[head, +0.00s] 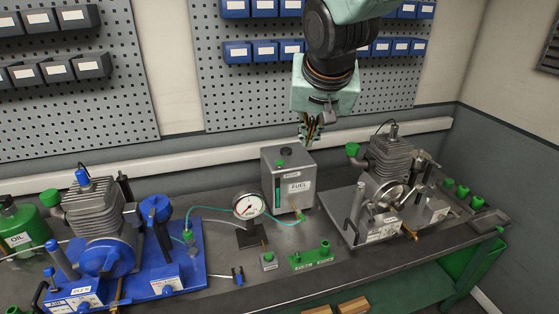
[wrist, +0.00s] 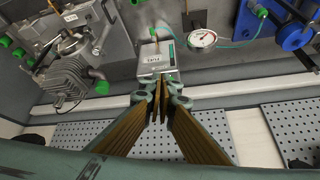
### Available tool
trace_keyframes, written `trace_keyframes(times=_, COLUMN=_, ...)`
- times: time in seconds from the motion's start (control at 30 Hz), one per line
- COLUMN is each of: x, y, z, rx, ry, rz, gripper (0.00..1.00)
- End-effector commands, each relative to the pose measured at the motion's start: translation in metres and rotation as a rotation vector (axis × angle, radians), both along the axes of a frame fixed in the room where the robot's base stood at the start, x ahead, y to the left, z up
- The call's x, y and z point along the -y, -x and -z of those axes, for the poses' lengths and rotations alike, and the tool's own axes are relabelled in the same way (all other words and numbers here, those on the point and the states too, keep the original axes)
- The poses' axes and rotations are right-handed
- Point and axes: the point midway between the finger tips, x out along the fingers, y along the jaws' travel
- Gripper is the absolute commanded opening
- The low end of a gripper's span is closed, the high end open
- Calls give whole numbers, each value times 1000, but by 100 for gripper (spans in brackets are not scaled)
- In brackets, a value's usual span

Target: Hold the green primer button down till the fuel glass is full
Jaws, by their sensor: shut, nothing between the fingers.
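My gripper (head: 309,138) is shut and empty, pointing down behind and above the grey FUEL box (head: 297,197). In the wrist view its fingertips (wrist: 160,86) show just beyond the FUEL box (wrist: 150,68), apart from the bench controls. A narrow green-edged strip (head: 277,192) on the FUEL box may be the fuel glass. A small clear bowl with a green top (head: 189,238) also stands by the blue engine. The fuel level is too small to read.
A dial gauge (head: 248,206) stands left of the FUEL box. A blue engine (head: 98,220) is at left, a grey engine (head: 390,165) at right. A green block with stubs (head: 310,258) lies in front. Thin hoses cross the bench. A pegboard (head: 240,100) rises behind.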

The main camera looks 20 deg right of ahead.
Motion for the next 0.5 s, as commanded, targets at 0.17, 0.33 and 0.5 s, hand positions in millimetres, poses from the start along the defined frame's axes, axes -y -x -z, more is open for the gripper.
trace_keyframes(times=0.17, x=6, y=-28, z=2, rx=19, ry=-13, rz=21, gripper=0)
trace_keyframes(times=0.33, x=11, y=-54, z=6, rx=42, ry=-28, rz=40, gripper=0)
trace_keyframes(times=0.5, x=15, y=-79, z=11, rx=62, ry=-45, rz=57, gripper=0)
